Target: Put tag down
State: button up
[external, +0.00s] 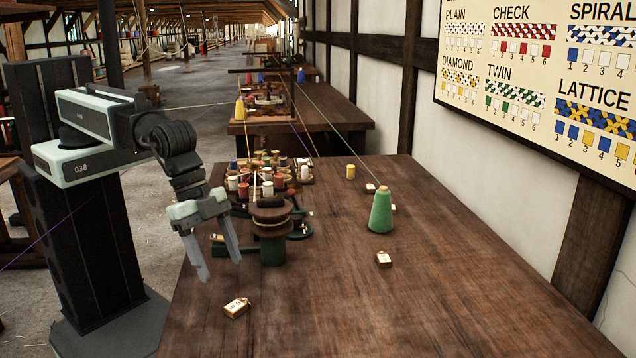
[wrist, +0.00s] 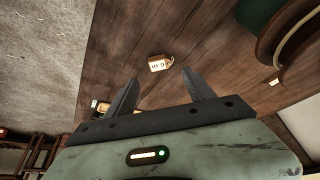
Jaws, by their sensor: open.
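A small cream tag (external: 236,307) with dark marks lies flat on the table near its front left edge. In the wrist view a tag (wrist: 160,63) lies on the wood just beyond the fingertips, apart from them; it appears to be the same one. My gripper (external: 220,270) is open and points down over the left side of the table. It also shows in the wrist view (wrist: 158,77), with nothing between its fingers. Another tag (external: 384,259) lies at the middle of the table.
A green cone (external: 380,212) of thread stands right of centre. A dark and green spool stand (external: 271,230) is close right of my gripper, with several bobbins (external: 265,182) behind it. A yellow spool (external: 351,171) stands farther back. The front right table is clear.

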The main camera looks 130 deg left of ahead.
jog(key=s+a+r+g+p, duration=0.1)
jog(key=s+a+g, duration=0.1)
jog(key=s, duration=0.5)
jog(key=s+a+r+g+p, duration=0.1)
jog(key=s+a+g, duration=0.1)
jog(key=s, duration=0.6)
jog(key=shift+g, duration=0.3)
jog(key=shift+o, duration=0.8)
jog(key=shift+w, duration=0.1)
